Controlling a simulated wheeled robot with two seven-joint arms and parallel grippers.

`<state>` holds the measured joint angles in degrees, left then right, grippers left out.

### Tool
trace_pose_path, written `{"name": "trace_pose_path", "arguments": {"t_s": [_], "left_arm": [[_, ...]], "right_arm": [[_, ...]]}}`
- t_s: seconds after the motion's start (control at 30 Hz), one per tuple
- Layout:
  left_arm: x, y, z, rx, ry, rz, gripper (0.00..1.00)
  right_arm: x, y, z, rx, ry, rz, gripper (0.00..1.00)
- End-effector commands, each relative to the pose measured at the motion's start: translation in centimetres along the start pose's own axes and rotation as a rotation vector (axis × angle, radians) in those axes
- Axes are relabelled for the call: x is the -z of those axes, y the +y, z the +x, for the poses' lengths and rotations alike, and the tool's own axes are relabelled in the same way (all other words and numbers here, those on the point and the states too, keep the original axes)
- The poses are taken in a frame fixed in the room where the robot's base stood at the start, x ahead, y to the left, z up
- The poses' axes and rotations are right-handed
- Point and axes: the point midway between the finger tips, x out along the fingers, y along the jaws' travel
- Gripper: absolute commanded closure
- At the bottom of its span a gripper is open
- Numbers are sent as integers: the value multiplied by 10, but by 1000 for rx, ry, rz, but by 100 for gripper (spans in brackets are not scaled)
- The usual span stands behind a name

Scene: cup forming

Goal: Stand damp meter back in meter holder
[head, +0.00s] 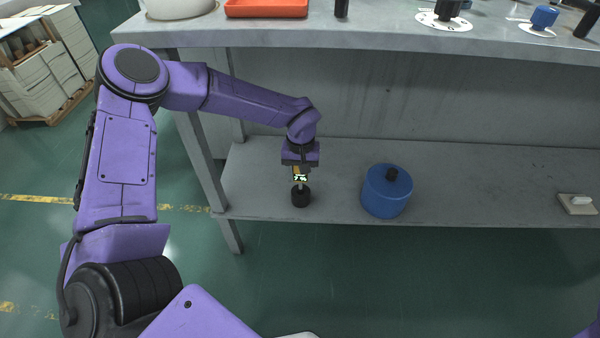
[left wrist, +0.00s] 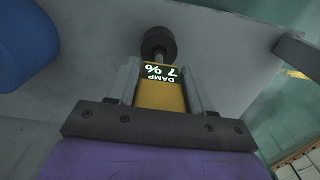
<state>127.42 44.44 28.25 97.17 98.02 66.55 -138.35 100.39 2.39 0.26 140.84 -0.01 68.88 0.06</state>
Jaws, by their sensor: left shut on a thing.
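The damp meter (head: 300,178) is yellow with a dark display. In the left wrist view the meter (left wrist: 161,94) reads "DAMP 7 %". My left gripper (head: 300,170) is shut on it above the lower shelf, pointing down; its two fingers flank the yellow body in the left wrist view (left wrist: 160,82). A short grey stem runs from the meter to a black round piece (head: 300,197), close over or on the shelf near its front edge. I cannot tell whether this piece is the meter's own end or the meter holder. My right gripper is out of view.
A blue pot with a black knob (head: 387,192) stands on the lower shelf (head: 480,190), right of the gripper. A small pale block (head: 577,203) lies at the far right. The bench top (head: 360,33) overhangs the shelf, with an orange tray (head: 266,8). The shelf between pot and block is clear.

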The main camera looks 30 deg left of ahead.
Motion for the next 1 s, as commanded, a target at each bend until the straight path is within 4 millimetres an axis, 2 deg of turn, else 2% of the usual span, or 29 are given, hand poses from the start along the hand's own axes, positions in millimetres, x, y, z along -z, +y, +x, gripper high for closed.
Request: {"name": "trace_pose_path", "arguments": {"t_s": [1.0], "left_arm": [[0, 0, 19, 0, 0, 0, 84]], "right_arm": [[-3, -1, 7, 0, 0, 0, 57]]}}
